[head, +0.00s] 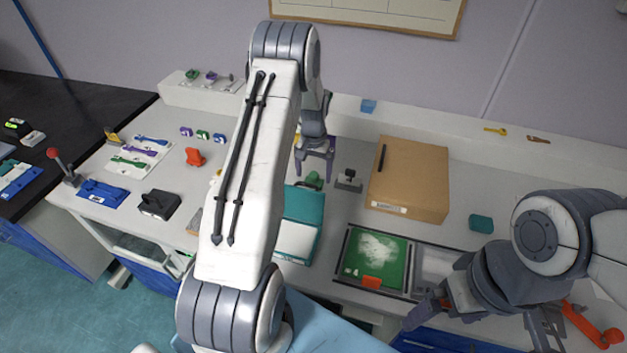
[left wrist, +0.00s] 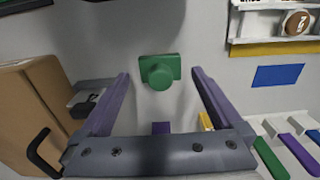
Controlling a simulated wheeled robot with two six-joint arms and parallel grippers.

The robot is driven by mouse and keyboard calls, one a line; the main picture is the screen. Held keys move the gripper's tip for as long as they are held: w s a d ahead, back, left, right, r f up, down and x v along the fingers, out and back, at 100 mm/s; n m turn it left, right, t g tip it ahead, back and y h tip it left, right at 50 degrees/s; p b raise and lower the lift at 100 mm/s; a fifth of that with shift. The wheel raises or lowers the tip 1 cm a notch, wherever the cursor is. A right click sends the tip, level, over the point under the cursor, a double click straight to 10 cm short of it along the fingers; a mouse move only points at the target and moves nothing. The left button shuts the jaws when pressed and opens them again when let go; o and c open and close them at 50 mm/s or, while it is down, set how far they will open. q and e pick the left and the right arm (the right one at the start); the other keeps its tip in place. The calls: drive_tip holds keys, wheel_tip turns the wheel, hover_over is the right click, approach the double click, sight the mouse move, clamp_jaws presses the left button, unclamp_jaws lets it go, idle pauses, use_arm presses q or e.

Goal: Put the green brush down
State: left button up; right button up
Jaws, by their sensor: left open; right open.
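The green brush (head: 313,181) sits on the white bench, just below my left gripper (head: 316,170) in the head view. In the left wrist view the green brush (left wrist: 160,71) has a flat rectangular part and a round knob facing the camera. It lies between the two spread purple fingers of my left gripper (left wrist: 158,78), with a gap on each side. My left gripper is open and empty. My right gripper (head: 478,325) is open at the lower right, away from the brush. My left arm covers part of the bench in the head view.
A brown box (head: 415,178) and a small grey stamp-like object (head: 348,181) stand right of the brush. A teal and white case (head: 302,222) lies in front of it. A green tray with white powder (head: 378,262) is at front right.

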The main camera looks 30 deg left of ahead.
sight(314, 174)
use_arm(q)
wheel_tip(314, 174, up, 9)
drive_tip(key=b, duration=0.2)
idle(0.3)
wheel_tip(314, 174, down, 12)
drive_tip(key=p, duration=0.3)
drive_tip(key=shift+r+p, duration=0.1)
drive_tip(key=shift+p, duration=0.2)
wheel_tip(314, 174, up, 3)
drive_tip(key=shift+f+b, duration=0.15)
drive_tip(key=shift+b, duration=0.65)
drive_tip(key=shift+r, duration=0.45)
